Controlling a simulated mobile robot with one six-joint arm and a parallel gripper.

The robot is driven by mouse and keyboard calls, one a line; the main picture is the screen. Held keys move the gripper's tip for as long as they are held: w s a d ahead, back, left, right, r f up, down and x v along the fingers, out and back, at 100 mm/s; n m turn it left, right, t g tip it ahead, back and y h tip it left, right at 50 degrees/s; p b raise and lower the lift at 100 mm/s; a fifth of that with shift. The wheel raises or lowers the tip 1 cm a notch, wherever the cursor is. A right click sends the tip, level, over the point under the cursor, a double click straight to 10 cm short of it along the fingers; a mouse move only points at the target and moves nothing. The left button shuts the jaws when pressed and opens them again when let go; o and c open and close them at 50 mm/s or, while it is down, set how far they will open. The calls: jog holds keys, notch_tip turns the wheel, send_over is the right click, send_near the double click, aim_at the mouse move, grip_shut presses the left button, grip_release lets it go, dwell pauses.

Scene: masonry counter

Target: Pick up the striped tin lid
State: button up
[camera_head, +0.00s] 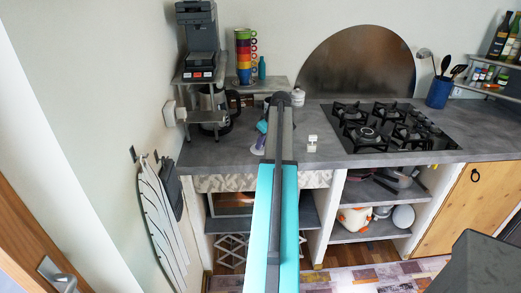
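I cannot make out a striped tin lid in the head view. My teal and black arm (278,200) reaches from the bottom edge up over the counter and hides a strip of it. A small teal and whitish part (260,138) shows just left of the arm, above the counter; I cannot tell whether it is my wrist or a separate object. My gripper's fingers cannot be made out, and nothing is seen held. A small white object (312,143) stands on the counter right of the arm, too small to identify.
The grey counter (225,152) holds a black gas hob (390,128) at right. A coffee machine (199,42) and stacked coloured cups (244,55) stand on a raised shelf at back left, with a kettle (212,108) below. A blue utensil pot (439,92) is at right.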

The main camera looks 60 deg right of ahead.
grip_shut()
jog(key=shift+r, duration=0.15)
jog(key=shift+r+b, duration=0.55)
jog(key=shift+r, duration=0.5)
jog(key=s+a+r+b, duration=0.1)
jog(key=s+b, duration=0.1)
jog(key=s, duration=0.6)
jog(key=s+r+b, duration=0.1)
jog(key=s+b, duration=0.1)
jog(key=s, duration=0.6)
jog(key=shift+a+r, duration=0.3)
jog(key=shift+a, duration=0.1)
jog(key=shift+w, duration=0.15)
